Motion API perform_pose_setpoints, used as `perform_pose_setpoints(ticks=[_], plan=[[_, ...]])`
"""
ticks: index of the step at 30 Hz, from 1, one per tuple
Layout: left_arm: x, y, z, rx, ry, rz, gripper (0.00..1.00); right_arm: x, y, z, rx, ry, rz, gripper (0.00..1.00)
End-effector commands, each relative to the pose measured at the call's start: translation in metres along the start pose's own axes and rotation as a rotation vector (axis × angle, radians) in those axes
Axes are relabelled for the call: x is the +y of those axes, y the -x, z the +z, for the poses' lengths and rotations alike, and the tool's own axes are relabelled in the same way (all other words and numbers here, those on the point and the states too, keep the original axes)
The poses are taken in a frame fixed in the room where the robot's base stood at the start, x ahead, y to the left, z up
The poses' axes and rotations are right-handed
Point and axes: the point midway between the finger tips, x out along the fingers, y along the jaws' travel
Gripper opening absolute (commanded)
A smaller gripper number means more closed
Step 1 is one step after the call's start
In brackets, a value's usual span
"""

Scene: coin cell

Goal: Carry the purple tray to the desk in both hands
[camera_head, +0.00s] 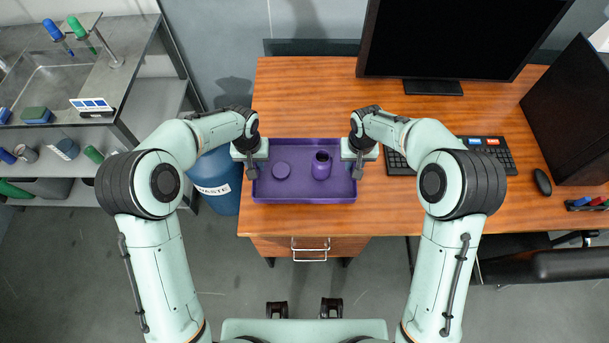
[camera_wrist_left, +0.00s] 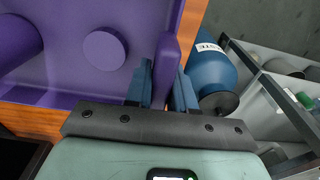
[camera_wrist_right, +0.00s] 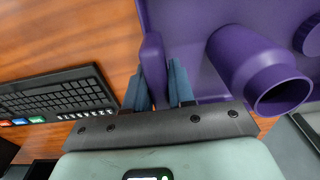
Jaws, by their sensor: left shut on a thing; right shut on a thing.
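The purple tray (camera_head: 305,194) is at the front left part of the wooden desk (camera_head: 300,90), in the head view. It holds a purple jar (camera_head: 321,166) with an open mouth and a purple round lid (camera_head: 281,170). My left gripper (camera_head: 250,165) is shut on the tray's left wall, which shows between its fingers in the left wrist view (camera_wrist_left: 163,90). My right gripper (camera_head: 359,165) is shut on the right wall, also seen in the right wrist view (camera_wrist_right: 158,88). Whether the tray touches the desk top cannot be told.
A keyboard (camera_head: 450,155), a monitor (camera_head: 455,40), a mouse (camera_head: 542,182) and a dark computer case (camera_head: 570,110) occupy the desk's right side. A blue waste bin (camera_head: 217,185) stands left of the desk. The desk behind the tray is clear.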

Motion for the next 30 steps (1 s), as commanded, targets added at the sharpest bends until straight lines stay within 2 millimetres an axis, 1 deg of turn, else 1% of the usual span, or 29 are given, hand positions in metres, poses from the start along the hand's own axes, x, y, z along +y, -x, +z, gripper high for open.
perform_pose_setpoints(ticks=[8,13,30], plan=[[0.000,0.000,0.000,0.001,0.000,0.000,0.00,0.000,0.000,0.000,0.001,0.000,0.000,0.00],[0.000,-0.004,0.000,0.000,0.000,0.000,0.00,0.000,-0.003,0.000,0.001,0.000,0.000,0.00],[0.000,-0.035,0.003,-0.001,0.000,0.000,0.00,0.000,-0.035,0.002,0.001,0.000,0.000,0.00]])
